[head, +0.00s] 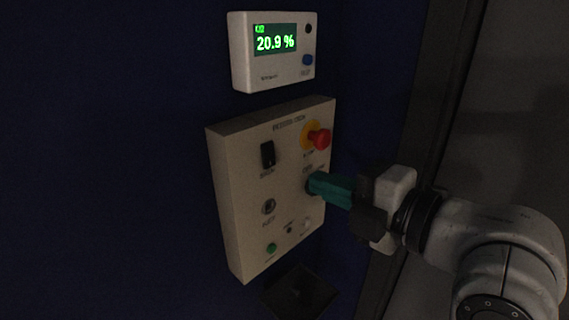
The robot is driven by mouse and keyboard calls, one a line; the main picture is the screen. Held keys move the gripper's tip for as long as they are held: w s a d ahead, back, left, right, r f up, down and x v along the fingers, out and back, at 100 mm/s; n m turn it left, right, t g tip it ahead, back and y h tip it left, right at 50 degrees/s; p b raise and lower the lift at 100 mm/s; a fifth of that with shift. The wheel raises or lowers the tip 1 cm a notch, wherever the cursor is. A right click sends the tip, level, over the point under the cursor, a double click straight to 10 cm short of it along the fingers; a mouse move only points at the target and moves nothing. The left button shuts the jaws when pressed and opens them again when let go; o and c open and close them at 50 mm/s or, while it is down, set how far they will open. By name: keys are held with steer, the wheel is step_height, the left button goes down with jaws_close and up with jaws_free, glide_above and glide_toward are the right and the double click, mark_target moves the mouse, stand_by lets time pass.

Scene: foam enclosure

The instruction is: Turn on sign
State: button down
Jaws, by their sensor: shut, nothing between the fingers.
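A beige control box (238,225) is mounted on the dark blue wall. Its face has a black rocker switch (267,154), a red mushroom button (320,138) on a yellow base, a round key-like switch (268,206) and a green button (271,249). The labels are too blurred to read. My gripper (313,184) has teal fingers, shut and empty. Its tips are at the right side of the box face, below the red button, and hide what is behind them. I cannot tell whether they touch it. No sign that I can identify is in view.
Above the box, a white display unit (240,60) shows 20.9 % in green. A black open holder (300,290) is below the box. A dark vertical post (425,100) stands to the right. The wall left of the box is clear.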

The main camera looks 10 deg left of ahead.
mark_target(271, 165)
steer(key=p+x, duration=0.1)
steer(key=x, duration=0.7)
steer(key=shift+r+p, duration=0.1)
steer(key=shift+p, duration=0.25)
steer(key=shift+w+a, duration=0.2)
steer(key=shift+a, duration=0.05)
steer(key=shift+w+a+f+b, duration=0.15)
steer(key=shift+f+b, duration=0.3)
steer(key=shift+b, duration=0.5)
steer(key=shift+r+p, duration=0.25)
steer(key=shift+p, duration=0.05)
